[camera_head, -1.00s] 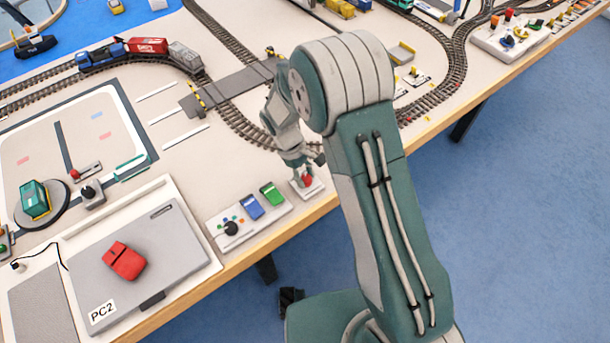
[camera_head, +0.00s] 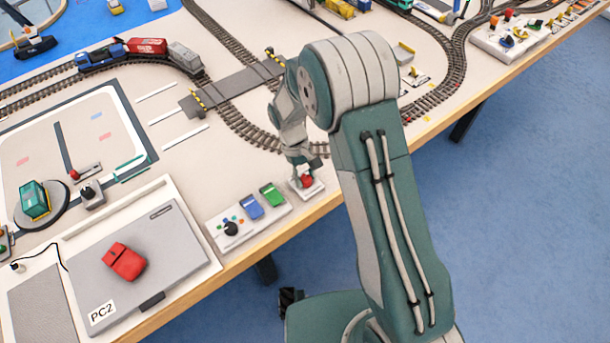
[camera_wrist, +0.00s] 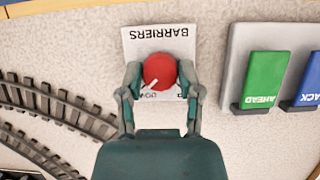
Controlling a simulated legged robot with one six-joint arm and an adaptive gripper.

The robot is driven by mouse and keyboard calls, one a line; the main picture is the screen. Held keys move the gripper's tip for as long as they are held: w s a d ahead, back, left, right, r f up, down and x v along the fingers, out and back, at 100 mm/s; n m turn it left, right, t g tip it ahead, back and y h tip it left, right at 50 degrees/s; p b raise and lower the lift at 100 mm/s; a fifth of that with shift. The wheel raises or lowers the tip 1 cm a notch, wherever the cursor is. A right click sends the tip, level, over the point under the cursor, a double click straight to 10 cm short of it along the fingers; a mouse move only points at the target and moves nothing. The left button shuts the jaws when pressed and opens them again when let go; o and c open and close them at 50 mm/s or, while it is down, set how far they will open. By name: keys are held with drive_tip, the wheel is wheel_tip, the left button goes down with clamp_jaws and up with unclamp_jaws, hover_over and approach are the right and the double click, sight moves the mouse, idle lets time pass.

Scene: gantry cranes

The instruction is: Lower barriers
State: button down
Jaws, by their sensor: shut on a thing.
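A red round knob (camera_wrist: 160,71) with a white pointer line sits on a white plate labelled BARRIERS (camera_wrist: 158,35), seen upside down in the wrist view. My gripper (camera_wrist: 160,82) is shut on the knob, one finger on each side of it. In the head view the red knob (camera_head: 307,181) is at the table's front edge, with my gripper (camera_head: 304,175) over it. The level crossing (camera_head: 235,82) lies behind, with striped barriers (camera_head: 197,99) at its ends; the near one looks raised or tilted, but it is too small to be sure.
A panel with a green rocker (camera_wrist: 264,78) marked AHEAD and a blue rocker (camera_wrist: 306,82) stands beside the knob. Train tracks (camera_wrist: 50,102) curve close by. A toy train (camera_head: 146,48) stands on the track left of the crossing.

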drive_tip(key=shift+w, duration=0.1)
drive_tip(key=shift+c, duration=1.3)
unclamp_jaws()
drive_tip(key=shift+a, duration=0.1)
drive_tip(key=v, duration=1.1)
drive_tip(key=shift+r, duration=0.4)
drive_tip(key=shift+w+a, duration=0.1)
